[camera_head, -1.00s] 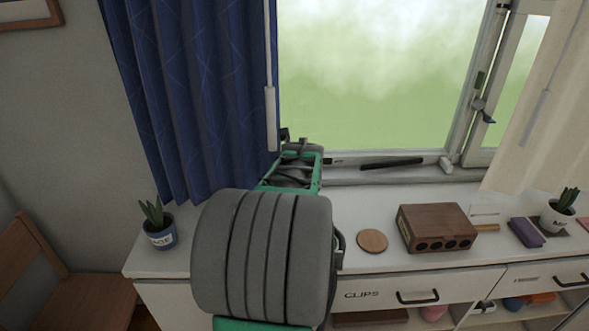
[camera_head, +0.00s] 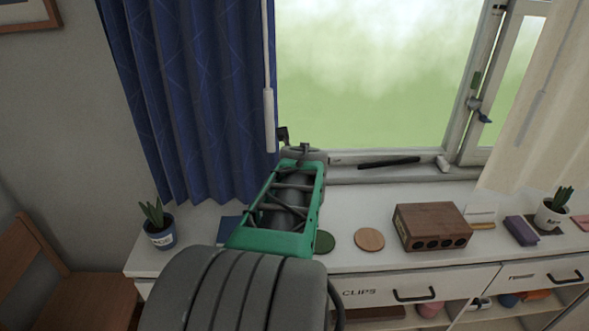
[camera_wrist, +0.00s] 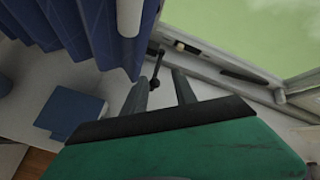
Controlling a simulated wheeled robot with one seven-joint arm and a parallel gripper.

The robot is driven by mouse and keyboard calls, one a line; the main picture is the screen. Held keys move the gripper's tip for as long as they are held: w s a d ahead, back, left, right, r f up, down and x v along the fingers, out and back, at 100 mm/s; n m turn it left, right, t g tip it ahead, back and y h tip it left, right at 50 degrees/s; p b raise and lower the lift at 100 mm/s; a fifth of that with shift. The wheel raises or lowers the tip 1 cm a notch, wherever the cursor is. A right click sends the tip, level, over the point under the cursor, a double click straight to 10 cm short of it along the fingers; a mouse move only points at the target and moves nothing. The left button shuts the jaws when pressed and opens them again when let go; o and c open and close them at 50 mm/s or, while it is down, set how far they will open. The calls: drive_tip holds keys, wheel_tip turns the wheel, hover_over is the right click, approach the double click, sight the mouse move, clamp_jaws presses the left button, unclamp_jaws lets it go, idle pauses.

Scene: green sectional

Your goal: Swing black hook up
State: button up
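A small black hook (camera_head: 283,134) hangs at the left side of the window, by the edge of the blue curtain. In the wrist view the black hook (camera_wrist: 156,64) is a thin dark piece with a rounded lower end, seen between and just beyond the fingertips. My gripper (camera_wrist: 160,78) is open, with a clear gap between its two fingers. I cannot tell whether either finger touches the hook. In the head view my gripper (camera_head: 303,148) is just right of the hook and mostly hidden behind my wrist.
The blue curtain (camera_head: 190,95) hangs close on the left, with a white rod (camera_head: 268,120) along its edge. A black bar (camera_head: 390,162) lies along the window sill. The white cabinet top below holds a wooden block (camera_head: 432,218), a round coaster (camera_head: 369,239) and potted plants.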

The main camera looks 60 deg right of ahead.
drive_tip(key=p+v, duration=0.1)
drive_tip(key=v, duration=0.5)
drive_tip(key=shift+s+a+p, duration=0.2)
drive_tip(key=shift+a+p, duration=0.1)
drive_tip(key=shift+p, duration=0.1)
drive_tip(key=shift+f, duration=0.15)
